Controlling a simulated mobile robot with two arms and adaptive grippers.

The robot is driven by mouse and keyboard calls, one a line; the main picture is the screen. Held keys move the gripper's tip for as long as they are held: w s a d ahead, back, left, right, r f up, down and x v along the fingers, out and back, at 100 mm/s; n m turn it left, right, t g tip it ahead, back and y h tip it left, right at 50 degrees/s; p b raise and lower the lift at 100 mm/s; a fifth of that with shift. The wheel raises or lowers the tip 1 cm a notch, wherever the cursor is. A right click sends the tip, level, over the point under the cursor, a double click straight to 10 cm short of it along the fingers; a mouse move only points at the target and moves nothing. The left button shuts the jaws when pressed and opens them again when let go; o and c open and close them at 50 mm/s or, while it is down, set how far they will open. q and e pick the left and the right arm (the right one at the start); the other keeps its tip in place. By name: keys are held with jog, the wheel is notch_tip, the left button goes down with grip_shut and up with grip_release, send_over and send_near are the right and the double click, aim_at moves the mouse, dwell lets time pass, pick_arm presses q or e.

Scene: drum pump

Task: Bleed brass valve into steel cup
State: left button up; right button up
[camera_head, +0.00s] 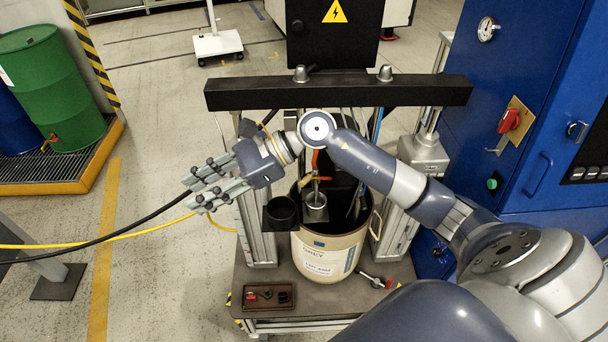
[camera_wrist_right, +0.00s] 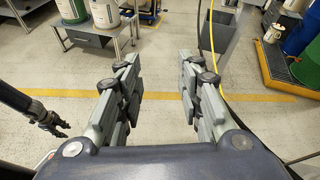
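The brass valve (camera_head: 316,180) sits on piping above the open drum (camera_head: 330,257) in the head view. The small steel cup (camera_head: 316,209) is upright just below it, at the drum's mouth. Beside it on the left is an empty-looking black round holder (camera_head: 281,213). My right gripper (camera_head: 200,188) is left of the pump frame, apart from valve and cup. Its fingers are spread and empty in the right wrist view (camera_wrist_right: 160,88). A dark jointed shape at that view's left, probably my left gripper (camera_wrist_right: 60,130), is too small to read.
A black crossbar (camera_head: 340,92) spans the frame above the drum. A blue cabinet (camera_head: 530,110) stands at right. A small tray (camera_head: 268,296) lies on the bench by the drum. Black and yellow cables (camera_head: 130,234) run at left. A green drum (camera_head: 53,85) stands farther left.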

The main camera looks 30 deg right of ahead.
jog(key=d+f+n+g+h, duration=0.1)
jog(key=d+f+n+h, duration=0.2)
jog(key=d+h, duration=0.35)
jog(key=n+h, duration=0.2)
jog(key=h, duration=0.4)
send_near(304, 181)
jog(key=shift+g, duration=0.3)
jog(key=p+x, duration=0.1)
jog(key=x, duration=0.1)
jog(key=p+x, duration=0.1)
jog(key=x, duration=0.1)
jog(key=p+x, duration=0.1)
jog(key=x, duration=0.1)
jog(key=shift+w+f+p, duration=0.3)
jog(key=shift+w+p, duration=0.05)
jog(key=shift+w, duration=0.05)
jog(key=shift+x, duration=0.75)
grip_shut()
